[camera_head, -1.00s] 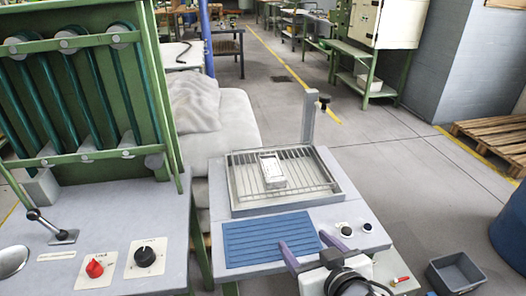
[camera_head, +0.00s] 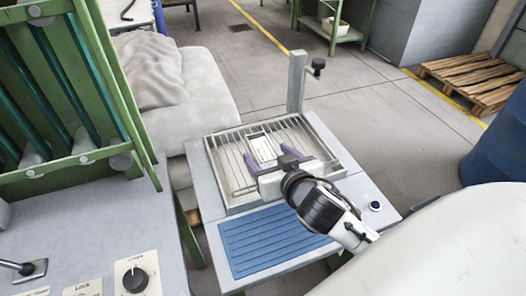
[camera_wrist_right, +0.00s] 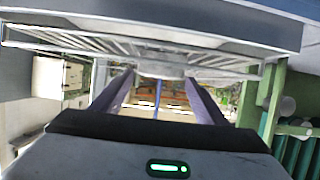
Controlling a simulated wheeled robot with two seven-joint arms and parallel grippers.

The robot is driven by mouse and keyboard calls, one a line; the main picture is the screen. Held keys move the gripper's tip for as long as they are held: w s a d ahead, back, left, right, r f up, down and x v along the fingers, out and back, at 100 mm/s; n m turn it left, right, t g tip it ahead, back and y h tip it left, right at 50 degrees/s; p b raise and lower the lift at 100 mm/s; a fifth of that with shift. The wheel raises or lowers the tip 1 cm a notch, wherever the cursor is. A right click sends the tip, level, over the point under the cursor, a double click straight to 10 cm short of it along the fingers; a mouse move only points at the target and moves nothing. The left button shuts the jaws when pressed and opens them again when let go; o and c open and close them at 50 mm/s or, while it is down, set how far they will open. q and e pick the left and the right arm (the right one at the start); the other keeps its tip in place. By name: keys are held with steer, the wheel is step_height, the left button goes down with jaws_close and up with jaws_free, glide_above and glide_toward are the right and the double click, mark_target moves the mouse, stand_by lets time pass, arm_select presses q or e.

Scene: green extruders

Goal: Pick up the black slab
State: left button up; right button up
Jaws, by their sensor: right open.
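I see no plainly black slab. A small block (camera_head: 263,148) with a pale top and dark edges lies in the wire-barred metal tray (camera_head: 222,181) in the head view. My right gripper (camera_head: 268,160) is open over the near part of the tray. Its two purple fingers point at the block, their tips close to its near end; I cannot tell whether they touch it. In the right wrist view the fingers (camera_wrist_right: 160,88) stand apart below the tray's barred side (camera_wrist_right: 100,42), and the block is not clear there. My left gripper is not in view.
A blue ribbed mat (camera_head: 262,243) lies in front of the tray on the grey bench. A post with a black knob (camera_head: 297,85) rises behind the tray. A green machine (camera_head: 70,110) stands at the left. A blue barrel (camera_head: 497,145) and wooden pallet (camera_head: 470,78) are at the right.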

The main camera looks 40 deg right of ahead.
mark_target(264, 149)
steer(key=x, duration=0.4)
steer(key=shift+w+d+f, duration=0.1)
steer(key=shift+w, duration=0.05)
steer(key=c, duration=1.3)
steer(key=shift+c, duration=0.8)
